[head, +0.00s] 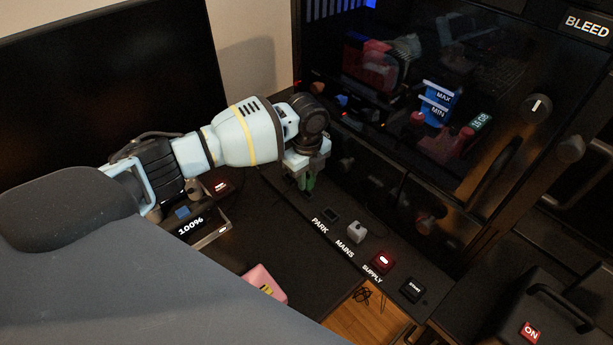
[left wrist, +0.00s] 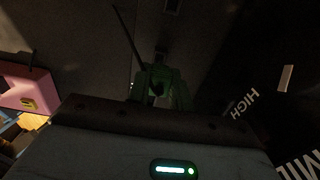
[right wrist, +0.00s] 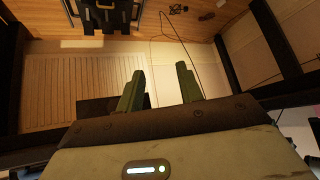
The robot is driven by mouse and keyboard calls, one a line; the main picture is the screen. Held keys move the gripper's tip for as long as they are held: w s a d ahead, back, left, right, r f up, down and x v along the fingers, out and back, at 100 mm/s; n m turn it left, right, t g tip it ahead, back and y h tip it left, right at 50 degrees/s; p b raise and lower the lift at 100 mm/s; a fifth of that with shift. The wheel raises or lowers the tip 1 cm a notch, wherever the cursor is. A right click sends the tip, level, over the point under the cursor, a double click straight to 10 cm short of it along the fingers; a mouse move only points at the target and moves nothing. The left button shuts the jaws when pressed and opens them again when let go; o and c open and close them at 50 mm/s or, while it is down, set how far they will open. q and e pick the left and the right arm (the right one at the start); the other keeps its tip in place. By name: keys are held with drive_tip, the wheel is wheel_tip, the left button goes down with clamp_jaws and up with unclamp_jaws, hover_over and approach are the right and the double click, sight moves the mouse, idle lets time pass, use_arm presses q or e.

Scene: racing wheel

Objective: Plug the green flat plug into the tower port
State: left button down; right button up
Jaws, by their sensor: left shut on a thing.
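My left gripper (head: 308,182) is over the dark desk strip in front of the black tower case (head: 400,185). It is shut on the green flat plug (head: 308,186), which is mostly hidden between the fingers. In the left wrist view the fingers and plug (left wrist: 160,82) are dark, and a dark cable runs up from them. I cannot tell which opening is the tower port. A dark socket (head: 331,214) lies by the PARK label, right of the gripper. My right gripper (right wrist: 160,88) is open and empty in the right wrist view; the head view does not show it.
A white plug (head: 356,232) stands near the MAINS label. A pink box (head: 265,283) and a small 100% display (head: 192,226) sit nearer. A monitor (head: 110,80) stands at the left.

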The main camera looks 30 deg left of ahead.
idle(0.5)
use_arm(q)
drive_tip(key=shift+f, duration=1.4)
idle(1.2)
drive_tip(key=c, duration=1.2)
unclamp_jaws()
drive_tip(key=shift+o, duration=0.2)
drive_tip(key=shift+r, duration=0.1)
drive_tip(key=shift+r, duration=3.85)
